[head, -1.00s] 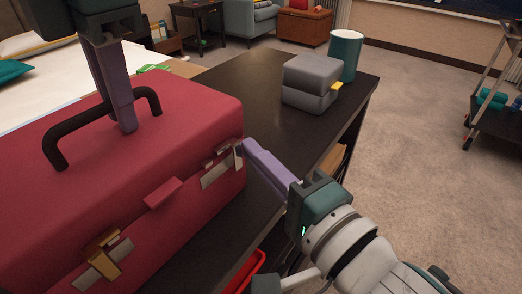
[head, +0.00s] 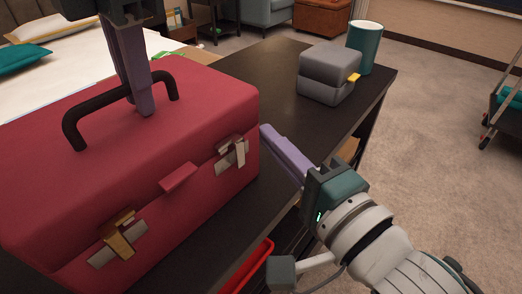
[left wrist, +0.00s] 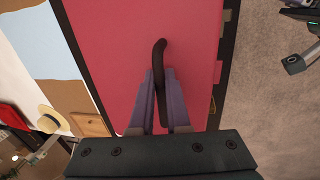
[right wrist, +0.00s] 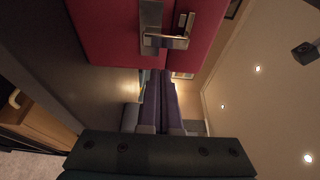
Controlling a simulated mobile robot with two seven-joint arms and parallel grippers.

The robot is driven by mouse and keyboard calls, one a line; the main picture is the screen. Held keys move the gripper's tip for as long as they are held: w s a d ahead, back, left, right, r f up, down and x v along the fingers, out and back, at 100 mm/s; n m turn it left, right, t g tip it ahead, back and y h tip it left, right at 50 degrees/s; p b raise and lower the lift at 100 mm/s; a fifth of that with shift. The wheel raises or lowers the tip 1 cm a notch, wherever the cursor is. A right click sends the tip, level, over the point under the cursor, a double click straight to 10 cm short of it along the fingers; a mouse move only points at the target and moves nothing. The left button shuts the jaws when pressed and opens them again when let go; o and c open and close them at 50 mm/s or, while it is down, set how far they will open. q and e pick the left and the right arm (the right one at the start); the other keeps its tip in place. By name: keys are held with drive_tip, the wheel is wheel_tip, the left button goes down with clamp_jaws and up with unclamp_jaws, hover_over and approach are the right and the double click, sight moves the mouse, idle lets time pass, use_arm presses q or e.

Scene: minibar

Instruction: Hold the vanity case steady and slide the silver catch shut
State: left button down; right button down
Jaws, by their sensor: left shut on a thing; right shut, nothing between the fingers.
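The red vanity case (head: 200,110) stands on a dark table with its lid down. My left gripper (head: 145,108) is shut on its black handle (head: 75,130), which also shows between the fingers in the left wrist view (left wrist: 160,52). The silver catch (head: 238,150) is at the right of the case's front; its lever hangs over the lower plate. The right wrist view shows this catch (right wrist: 165,41) above the fingers. A gold catch (head: 119,241) is at the left. My right gripper (head: 266,132) is shut and empty, just right of the silver catch and apart from it.
A grey box (head: 328,80) with a yellow tab and a teal cup (head: 364,47) stand at the table's far end. A red tray (head: 247,268) shows below the table top. The table between case and grey box is clear.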

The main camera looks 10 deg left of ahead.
drive_tip(key=v, duration=0.9)
drive_tip(key=shift+d, duration=0.55)
use_arm(q)
drive_tip(key=c, duration=1)
unclamp_jaws()
drive_tip(key=shift+o, duration=0.9)
